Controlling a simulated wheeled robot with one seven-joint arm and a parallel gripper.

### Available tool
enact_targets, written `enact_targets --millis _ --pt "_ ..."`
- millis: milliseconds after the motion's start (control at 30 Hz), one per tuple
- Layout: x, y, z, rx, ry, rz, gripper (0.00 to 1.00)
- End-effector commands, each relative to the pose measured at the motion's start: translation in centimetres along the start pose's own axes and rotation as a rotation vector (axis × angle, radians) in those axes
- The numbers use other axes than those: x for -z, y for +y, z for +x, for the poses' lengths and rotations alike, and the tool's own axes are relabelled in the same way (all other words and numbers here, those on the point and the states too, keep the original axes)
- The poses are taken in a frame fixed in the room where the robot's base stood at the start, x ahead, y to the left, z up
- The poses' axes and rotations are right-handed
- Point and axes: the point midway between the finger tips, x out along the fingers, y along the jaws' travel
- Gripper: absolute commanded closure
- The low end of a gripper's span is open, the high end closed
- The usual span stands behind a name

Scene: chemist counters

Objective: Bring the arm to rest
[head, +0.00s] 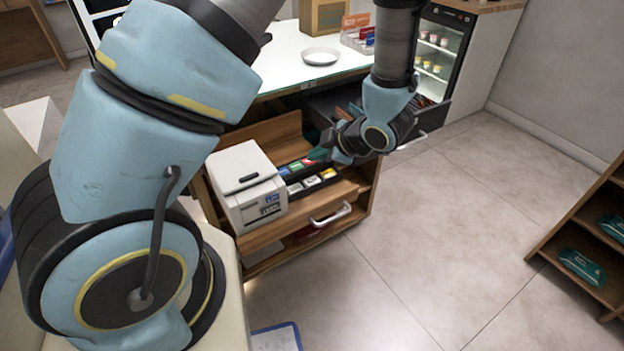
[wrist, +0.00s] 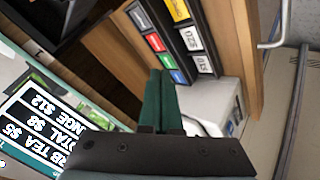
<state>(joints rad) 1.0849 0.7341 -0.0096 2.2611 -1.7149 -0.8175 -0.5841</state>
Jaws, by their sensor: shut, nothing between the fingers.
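My arm reaches from the left foreground of the head view and hangs down over the open drawers of the counter. My gripper (head: 318,154) points left above the drawer with small coloured boxes (head: 303,167). In the wrist view its teal fingers (wrist: 158,98) are together with nothing between them. The row of boxes (wrist: 156,42) lies beyond the fingertips there. I cannot tell the exact height of the fingers above the drawer.
A white printer (head: 247,185) stands left of the boxes. A dark drawer (head: 335,103) is open beside my wrist. The counter top (head: 284,62) holds a white dish (head: 320,56). A shelf (head: 590,225) stands at right. The floor (head: 440,235) between is clear.

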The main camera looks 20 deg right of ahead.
Motion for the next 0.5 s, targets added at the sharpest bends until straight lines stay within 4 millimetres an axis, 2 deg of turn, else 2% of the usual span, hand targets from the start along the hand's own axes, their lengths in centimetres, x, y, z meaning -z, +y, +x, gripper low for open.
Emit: enact_targets --millis 367,500 --pt "0.0 0.1 0.0 0.0 -0.004 0.001 1.0" --pt "0.6 1.9 0.6 -0.005 -0.078 0.038 1.0"
